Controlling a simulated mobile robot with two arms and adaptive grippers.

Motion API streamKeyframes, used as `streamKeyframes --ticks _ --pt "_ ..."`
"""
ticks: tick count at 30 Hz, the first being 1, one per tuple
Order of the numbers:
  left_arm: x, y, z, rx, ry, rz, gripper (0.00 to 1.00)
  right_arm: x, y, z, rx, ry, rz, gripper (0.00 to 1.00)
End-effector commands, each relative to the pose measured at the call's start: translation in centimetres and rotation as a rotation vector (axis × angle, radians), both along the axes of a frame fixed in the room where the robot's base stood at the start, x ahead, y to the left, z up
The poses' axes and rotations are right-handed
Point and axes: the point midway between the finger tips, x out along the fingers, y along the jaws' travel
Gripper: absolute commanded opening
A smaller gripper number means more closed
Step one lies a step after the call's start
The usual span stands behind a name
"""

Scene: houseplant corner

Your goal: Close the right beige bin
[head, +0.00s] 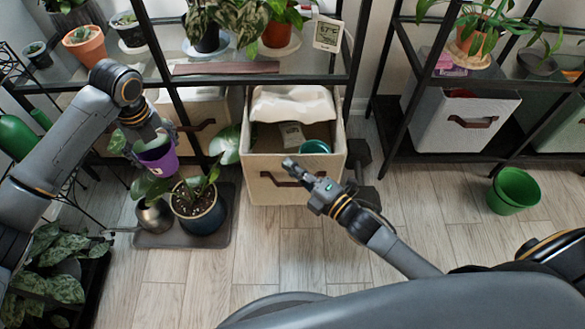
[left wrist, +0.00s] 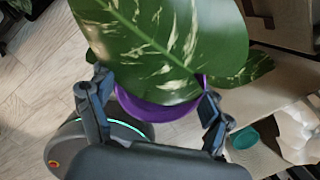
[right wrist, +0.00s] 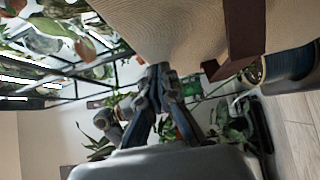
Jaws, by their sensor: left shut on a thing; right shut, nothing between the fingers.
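The right beige bin (head: 262,190) juts out from under the middle shelf, open at the top, with a dark handle on its front. It holds white cloth-like material, a small packet and a teal container (head: 314,147). My right gripper (head: 290,165) is shut and empty in front of the bin, near its handle. In the right wrist view its fingertips (right wrist: 160,70) are close to the bin front (right wrist: 180,30); I cannot tell if they touch. My left gripper (head: 155,140) is shut on a purple pot (head: 160,160) with a leafy plant, also in the left wrist view (left wrist: 160,108).
Another beige bin (head: 208,108) sits left on the same rack. A blue pot (head: 200,214) with a plant and a watering can (head: 153,217) stand on a grey tray at left. A dumbbell (head: 362,172) lies right of the bin. A green pot (head: 514,190) stands on open floor.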

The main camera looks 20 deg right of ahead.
Motion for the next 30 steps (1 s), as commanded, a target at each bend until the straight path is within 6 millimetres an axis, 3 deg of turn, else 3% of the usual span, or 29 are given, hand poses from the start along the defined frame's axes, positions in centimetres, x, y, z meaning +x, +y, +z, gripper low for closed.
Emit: streamKeyframes --ticks 8,14,20,30 --pt "0.0 0.0 0.0 0.0 0.0 0.0 0.47 0.1 0.0 0.0 -0.001 0.0 0.0 0.0" --pt "0.0 0.0 -0.1 0.0 0.0 0.0 0.47 1.7 -0.5 0.1 -0.003 -0.004 0.0 0.0" --pt "0.0 0.0 -0.4 0.0 0.0 0.0 0.47 5.6 -1.7 0.1 -0.004 -0.007 -0.001 0.0" --pt "0.0 0.0 -2.4 0.0 0.0 0.0 0.47 13.7 -4.0 -0.1 -0.004 -0.006 -0.001 0.0"
